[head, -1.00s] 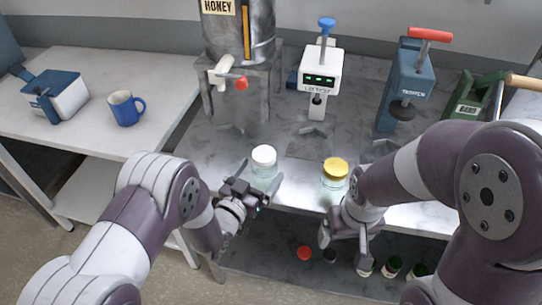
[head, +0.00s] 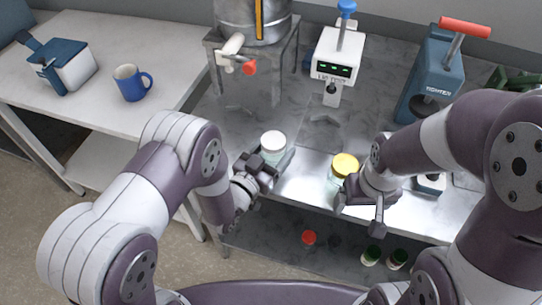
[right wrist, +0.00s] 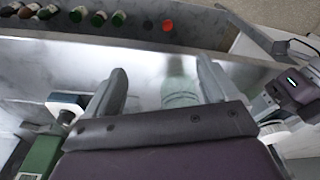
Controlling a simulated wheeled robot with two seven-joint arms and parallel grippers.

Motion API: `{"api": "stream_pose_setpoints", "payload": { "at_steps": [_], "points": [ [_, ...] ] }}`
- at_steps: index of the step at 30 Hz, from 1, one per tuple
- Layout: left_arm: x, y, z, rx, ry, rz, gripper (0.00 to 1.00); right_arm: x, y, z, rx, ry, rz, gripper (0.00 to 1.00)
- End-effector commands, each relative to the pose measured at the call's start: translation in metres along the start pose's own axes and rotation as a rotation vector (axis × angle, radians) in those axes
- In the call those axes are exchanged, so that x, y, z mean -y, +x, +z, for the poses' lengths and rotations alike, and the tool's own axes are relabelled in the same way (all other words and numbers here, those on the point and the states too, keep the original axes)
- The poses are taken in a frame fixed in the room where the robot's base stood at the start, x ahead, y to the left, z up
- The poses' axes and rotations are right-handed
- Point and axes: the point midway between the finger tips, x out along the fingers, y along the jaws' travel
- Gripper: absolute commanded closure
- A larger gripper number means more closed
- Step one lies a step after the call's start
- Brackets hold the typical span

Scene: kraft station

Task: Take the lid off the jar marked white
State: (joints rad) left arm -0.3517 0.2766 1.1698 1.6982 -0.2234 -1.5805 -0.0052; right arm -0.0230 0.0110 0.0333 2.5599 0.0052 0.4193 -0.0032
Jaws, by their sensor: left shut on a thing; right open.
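The jar with the white lid (head: 273,141) stands at the front of the metal bench. My left gripper (head: 270,160) is shut on this jar's glass body, below the lid, and the lid is still on. A second jar with a yellow lid (head: 345,164) stands to its right. My right gripper (head: 362,205) is open beside and in front of the yellow-lidded jar. In the right wrist view a pale green glass jar (right wrist: 180,88) shows between and beyond the open fingers, its lid not visible. Any writing on the jars is not readable.
A metal tank (head: 245,22) with a red-tipped tap, a white device (head: 338,62) with a green display and a blue press (head: 435,75) stand behind. A blue mug (head: 130,83) is on the left table. Several caps, one red (head: 309,237), lie on the lower shelf.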

Motion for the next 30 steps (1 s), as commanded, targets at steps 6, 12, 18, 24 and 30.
{"api": "stream_pose_setpoints", "payload": {
  "at_steps": [6, 12, 18, 24, 30],
  "points": [
    [0.000, -0.002, -0.005, 0.010, -0.001, 0.000, 0.70, 0.000, -0.001, 0.000, 0.000, 0.000, 0.000, 0.13],
    [0.000, -0.001, -0.046, 0.003, 0.000, 0.000, 0.70, 0.000, -0.005, -0.001, 0.000, 0.000, 0.000, 0.13],
    [0.000, 0.000, -0.087, 0.004, 0.000, 0.000, 0.70, 0.000, -0.007, -0.001, 0.000, 0.000, 0.000, 0.13],
    [0.000, -0.001, -0.098, 0.007, -0.001, 0.000, 0.70, 0.000, -0.007, -0.001, 0.000, 0.000, 0.000, 0.13],
    [0.000, 0.000, -0.098, 0.006, -0.001, 0.000, 0.41, 0.000, -0.007, -0.001, 0.000, 0.000, 0.000, 0.13]
  ]
}}
